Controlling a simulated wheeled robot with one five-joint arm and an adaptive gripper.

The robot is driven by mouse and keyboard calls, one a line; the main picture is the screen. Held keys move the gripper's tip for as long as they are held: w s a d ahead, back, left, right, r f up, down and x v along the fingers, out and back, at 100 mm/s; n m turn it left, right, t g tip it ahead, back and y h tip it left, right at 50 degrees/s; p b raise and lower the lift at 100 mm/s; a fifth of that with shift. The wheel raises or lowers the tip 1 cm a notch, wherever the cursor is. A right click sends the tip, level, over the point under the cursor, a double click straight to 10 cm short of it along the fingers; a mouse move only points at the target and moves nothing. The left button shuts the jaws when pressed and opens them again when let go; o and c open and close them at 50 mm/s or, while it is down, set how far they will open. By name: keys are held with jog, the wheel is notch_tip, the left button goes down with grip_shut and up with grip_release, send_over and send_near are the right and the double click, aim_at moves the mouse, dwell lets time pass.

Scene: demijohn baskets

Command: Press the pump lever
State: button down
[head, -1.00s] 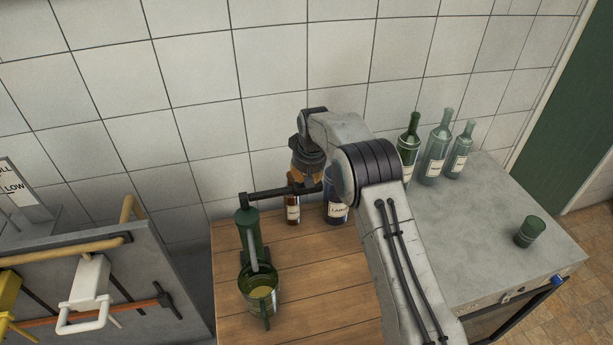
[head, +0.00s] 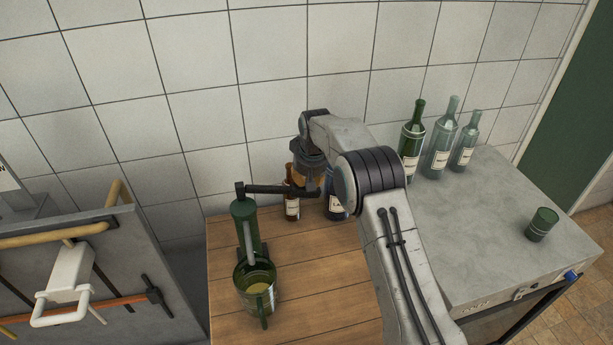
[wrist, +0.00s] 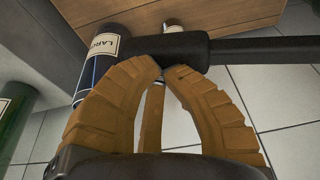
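The green pump (head: 245,225) stands upright at the left of the wooden worktop. Its dark lever (head: 275,189) extends right from the pump's top, close to level. My gripper (head: 307,182) hangs at the lever's right end, partly hidden behind it. In the wrist view, my tan ribbed fingers (wrist: 171,70) are drawn together with only a narrow gap between the tips. The thick black lever grip (wrist: 200,47) crosses right at the tips, seemingly touching them. I see no finger wrapped around it.
A green jug (head: 257,287) stands in front of the pump. A brown bottle (head: 291,205) and a blue labelled bottle (head: 335,207) stand close by the gripper. Several green and clear bottles (head: 438,150) and a green cup (head: 541,224) stand on the grey top at right. A tool panel (head: 110,260) is at left.

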notch_tip(320, 180, down, 2)
jog(key=shift+s+f+b, duration=0.1)
jog(key=shift+s+b, duration=0.05)
jog(key=shift+b, duration=0.3)
jog(key=shift+s+f, duration=0.1)
jog(key=a+v, duration=0.1)
jog(key=v, duration=1.1)
jog(key=shift+w+d+r, duration=0.25)
jog(key=shift+d+r, duration=0.15)
jog(key=shift+r, duration=0.05)
